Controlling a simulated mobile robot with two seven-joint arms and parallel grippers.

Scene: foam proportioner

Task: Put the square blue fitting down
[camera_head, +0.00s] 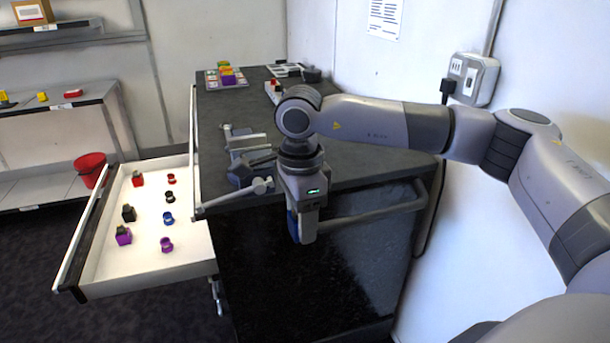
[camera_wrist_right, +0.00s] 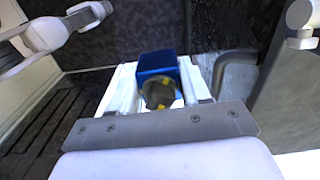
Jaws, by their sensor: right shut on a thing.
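My right gripper (camera_head: 303,232) hangs pointing down in front of the dark cabinet, just past the front edge of the counter. In the right wrist view my right gripper (camera_wrist_right: 158,88) is shut on the square blue fitting (camera_wrist_right: 157,64), which has a dark round part with yellow marks. In the head view only a sliver of the blue fitting (camera_head: 292,226) shows beside the fingers. My left gripper is not in view.
An open white drawer (camera_head: 190,252) at the left holds red, black, blue and purple pieces. The dark counter (camera_head: 365,160) bears a grey vise-like device (camera_head: 247,160) and a tray of coloured blocks (camera_head: 226,77). A bar handle (camera_head: 375,212) runs along the counter front. A red bucket (camera_head: 90,170) stands behind the drawer.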

